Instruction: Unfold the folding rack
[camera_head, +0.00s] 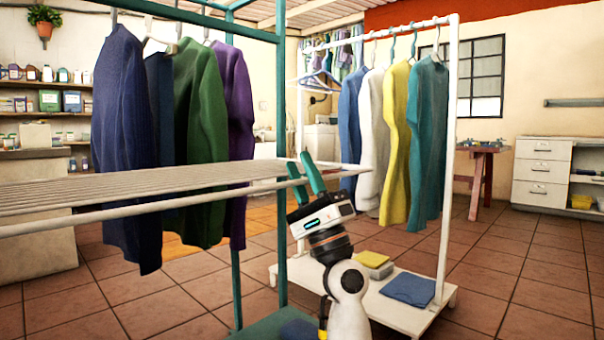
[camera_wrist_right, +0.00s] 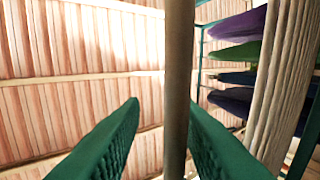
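The folding rack (camera_head: 130,187) is a white wire drying rack spreading in from the left, with a flat slatted panel and a front bar (camera_head: 150,208). My right gripper (camera_head: 299,160) has its green fingers pointing up at the rack's right end. In the right wrist view, a greyish-brown bar (camera_wrist_right: 179,80) runs upright between the parted fingers (camera_wrist_right: 163,104). A gap shows between the left finger and the bar; the right finger is close to it, and contact is unclear. The rack's slats (camera_wrist_right: 283,80) show at right. My left gripper is out of view.
A teal clothes stand (camera_head: 280,110) with several dark sweaters is behind the rack. A white garment rail (camera_head: 447,150) with shirts and folded cloths on its base (camera_head: 385,310) stands beyond my right arm. Tiled floor (camera_head: 510,270) is open at right.

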